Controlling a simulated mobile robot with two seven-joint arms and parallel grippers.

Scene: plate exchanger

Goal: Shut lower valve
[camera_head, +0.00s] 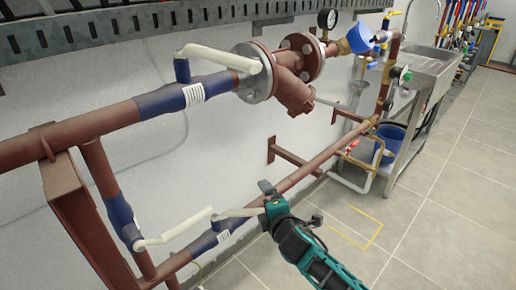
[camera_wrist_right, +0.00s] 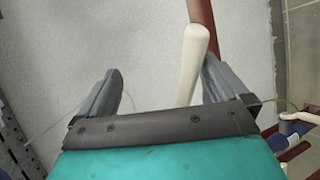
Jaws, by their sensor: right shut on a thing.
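The lower valve (camera_head: 208,241) is a blue body on the lower red-brown pipe, with a white lever handle (camera_head: 238,213) that reaches right to my right gripper (camera_head: 267,205). In the right wrist view the white handle (camera_wrist_right: 193,62) lies between the two grey fingers of the right gripper (camera_wrist_right: 160,88), close to the right finger. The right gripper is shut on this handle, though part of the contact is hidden. My left gripper is not in view.
A vertical-pipe valve (camera_head: 122,217) has a white lever (camera_head: 175,227) that ends near the lower valve. An upper valve (camera_head: 183,95) with a white lever sits on the pipe above. A steel sink (camera_head: 425,70) and blue bucket (camera_head: 388,140) stand behind. The floor (camera_head: 430,230) to the right is clear.

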